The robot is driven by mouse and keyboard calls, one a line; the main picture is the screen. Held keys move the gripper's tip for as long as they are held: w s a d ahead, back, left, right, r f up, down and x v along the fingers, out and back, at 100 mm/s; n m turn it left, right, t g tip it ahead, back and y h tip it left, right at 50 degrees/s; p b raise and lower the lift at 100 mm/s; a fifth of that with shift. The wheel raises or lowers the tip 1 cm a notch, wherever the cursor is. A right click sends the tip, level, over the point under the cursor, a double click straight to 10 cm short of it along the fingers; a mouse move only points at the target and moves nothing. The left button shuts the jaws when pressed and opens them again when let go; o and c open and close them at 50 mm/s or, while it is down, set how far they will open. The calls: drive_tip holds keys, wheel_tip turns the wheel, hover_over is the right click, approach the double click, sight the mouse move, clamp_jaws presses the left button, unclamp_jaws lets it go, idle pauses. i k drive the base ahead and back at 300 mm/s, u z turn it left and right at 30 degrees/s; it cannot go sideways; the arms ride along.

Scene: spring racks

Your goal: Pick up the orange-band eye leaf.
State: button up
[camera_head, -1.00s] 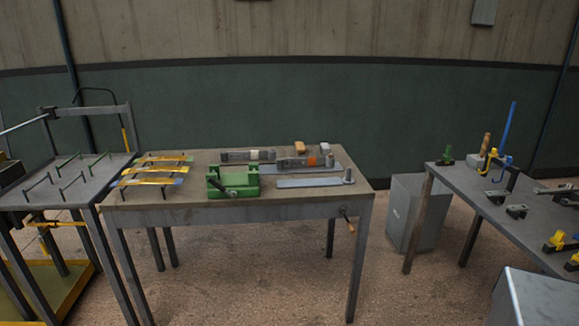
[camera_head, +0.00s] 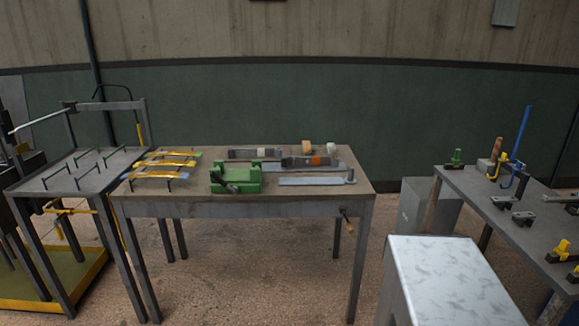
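A dark grey bar with an orange band (camera_head: 316,161) lies on the middle table (camera_head: 300,200), right of its centre. It looks like the orange-band eye leaf, but its eye is too small to make out. A similar dark bar with a white band (camera_head: 262,153) lies behind it to the left. A flat light-grey strip (camera_head: 310,181) lies in front, with a small upright piece at its right end. My gripper is not in view.
A green vice-like block (camera_head: 236,178) sits left of the bars. Yellow strips (camera_head: 165,165) lie at the table's left end. A grey box with a pale top (camera_head: 450,275) stands at the lower right. Floor shows before the table.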

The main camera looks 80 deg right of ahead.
sight(287, 161)
drive_tip(key=u, duration=0.5)
drive_tip(key=k, duration=1.85)
drive_tip(key=z, duration=1.5)
